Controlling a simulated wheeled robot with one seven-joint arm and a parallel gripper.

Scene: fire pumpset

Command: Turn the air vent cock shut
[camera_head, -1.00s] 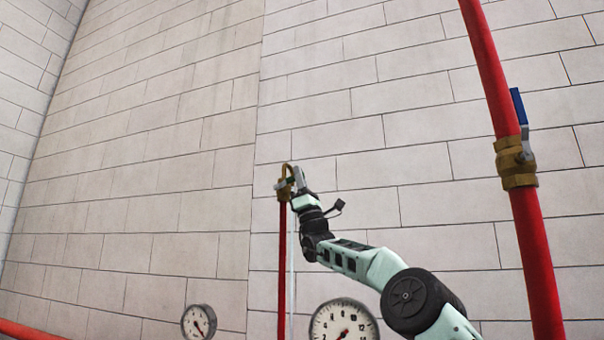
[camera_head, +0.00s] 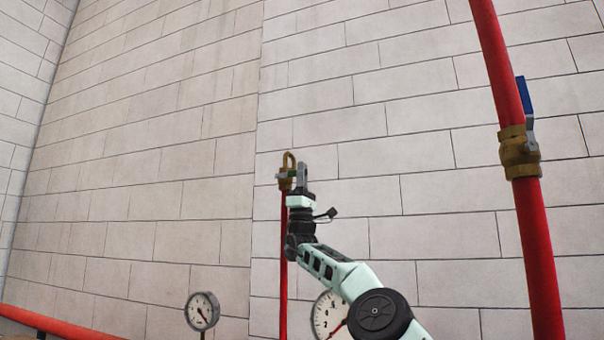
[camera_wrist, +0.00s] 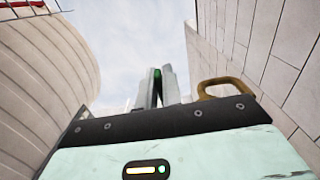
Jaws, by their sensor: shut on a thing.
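The air vent cock (camera_head: 286,183) is a small brass fitting with a looped top, at the upper end of a thin red pipe (camera_head: 284,250) near the wall. Its brass loop (camera_wrist: 226,86) shows in the wrist view, right of my fingers. My gripper (camera_head: 302,168) stands nearly upright just right of the cock in the head view. In the wrist view my grey fingers (camera_wrist: 158,75) are closed together on a small green handle (camera_wrist: 156,78), of which only a sliver shows between them. The rest of the handle is hidden by the fingers.
A thick red pipe with a blue-handled brass valve (camera_head: 519,152) stands at the right. A small gauge (camera_head: 202,311) is low left of the thin pipe. A larger gauge (camera_head: 325,315) is partly behind my arm. The block wall (camera_head: 380,110) is clear above.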

